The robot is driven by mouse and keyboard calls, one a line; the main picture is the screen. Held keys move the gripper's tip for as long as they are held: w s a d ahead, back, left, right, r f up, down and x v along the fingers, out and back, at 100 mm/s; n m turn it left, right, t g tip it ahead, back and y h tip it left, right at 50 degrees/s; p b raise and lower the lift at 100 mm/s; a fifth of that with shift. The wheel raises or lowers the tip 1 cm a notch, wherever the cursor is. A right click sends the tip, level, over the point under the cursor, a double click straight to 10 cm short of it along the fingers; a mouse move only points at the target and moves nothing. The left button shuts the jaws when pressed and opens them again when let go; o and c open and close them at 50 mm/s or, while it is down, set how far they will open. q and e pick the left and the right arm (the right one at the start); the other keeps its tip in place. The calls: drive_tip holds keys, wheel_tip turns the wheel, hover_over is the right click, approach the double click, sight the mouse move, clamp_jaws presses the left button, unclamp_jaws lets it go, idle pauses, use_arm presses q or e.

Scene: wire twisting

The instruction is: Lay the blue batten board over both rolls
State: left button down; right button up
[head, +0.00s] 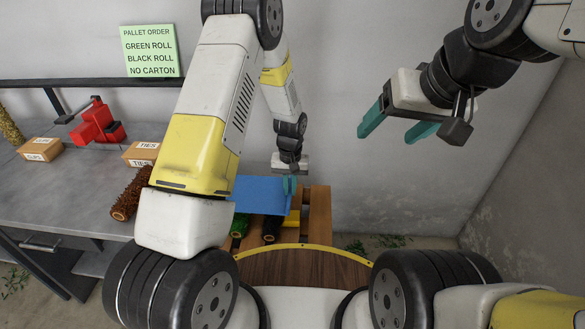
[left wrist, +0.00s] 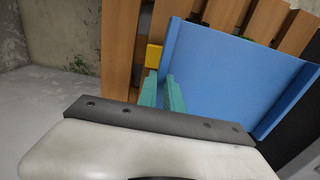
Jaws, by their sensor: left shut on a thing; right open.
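The blue batten board (head: 258,195) is over the wooden pallet, partly hidden by my left arm. My left gripper (head: 289,186) is shut on its right edge. In the left wrist view the teal fingertips (left wrist: 163,93) grip the raised edge of the board (left wrist: 235,85). A green roll (head: 240,226) and a black roll (head: 270,230) lie side by side on the pallet, their near ends showing below the board. I cannot tell whether the board touches them. My right gripper (head: 398,131) is open and empty, high at the right.
The pallet (head: 319,212) carries a yellow block (head: 293,218) beside the black roll. The grey bench (head: 60,190) at left holds a brown roll (head: 132,194), small cartons (head: 40,149) and a red tool (head: 97,123). A green sign (head: 150,51) hangs behind. Floor right of the pallet is mostly clear.

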use_arm(q)
drive_tip(key=shift+f, duration=3.6)
drive_tip(key=c, duration=1.4)
unclamp_jaws()
drive_tip(key=shift+r, duration=3.85)
